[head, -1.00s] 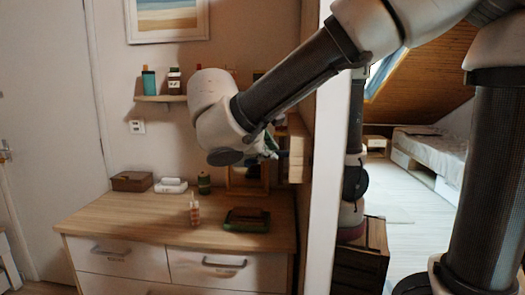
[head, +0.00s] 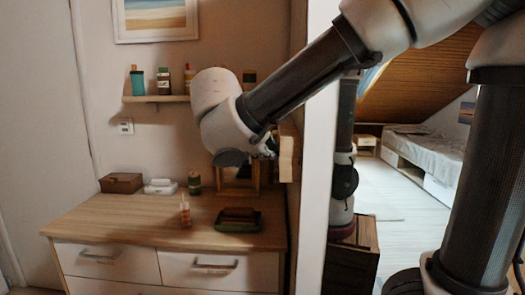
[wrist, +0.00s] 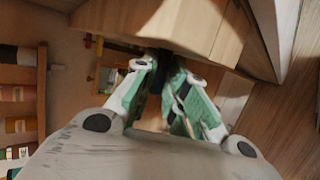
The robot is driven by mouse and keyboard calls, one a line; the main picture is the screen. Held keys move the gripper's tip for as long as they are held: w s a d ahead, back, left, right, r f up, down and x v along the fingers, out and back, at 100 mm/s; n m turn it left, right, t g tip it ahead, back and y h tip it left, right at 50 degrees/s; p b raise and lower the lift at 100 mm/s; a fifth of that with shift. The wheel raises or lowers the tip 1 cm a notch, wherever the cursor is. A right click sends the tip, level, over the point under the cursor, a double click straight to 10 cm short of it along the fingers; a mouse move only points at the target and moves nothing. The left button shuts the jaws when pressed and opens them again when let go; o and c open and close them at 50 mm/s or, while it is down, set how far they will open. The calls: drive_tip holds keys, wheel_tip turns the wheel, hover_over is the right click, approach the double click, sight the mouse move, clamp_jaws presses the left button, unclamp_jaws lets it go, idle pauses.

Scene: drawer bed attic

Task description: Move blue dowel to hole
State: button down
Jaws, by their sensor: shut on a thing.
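My gripper (head: 270,150) is beside a pale wooden block (head: 287,158) on the wall at the right of the dresser. In the wrist view, the green-padded fingers of my gripper (wrist: 176,88) are closed around a small dark blue piece, which looks like the blue dowel (wrist: 183,89). The fingers hide most of it. The wooden block (wrist: 195,25) is just beyond the fingertips in that view. I cannot see a hole, nor tell whether the dowel touches the block.
A dresser (head: 130,222) stands below my arm, with a green-rimmed tray (head: 238,226), a small bottle (head: 185,212), a green can (head: 194,182) and a brown box (head: 121,183) on it. A wall shelf (head: 155,99) holds bottles. A white wall edge (head: 318,150) stands at the right.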

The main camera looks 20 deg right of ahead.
drive_tip(key=c, duration=1.4)
unclamp_jaws()
drive_tip(key=shift+o, duration=0.2)
drive_tip(key=v, duration=1.2)
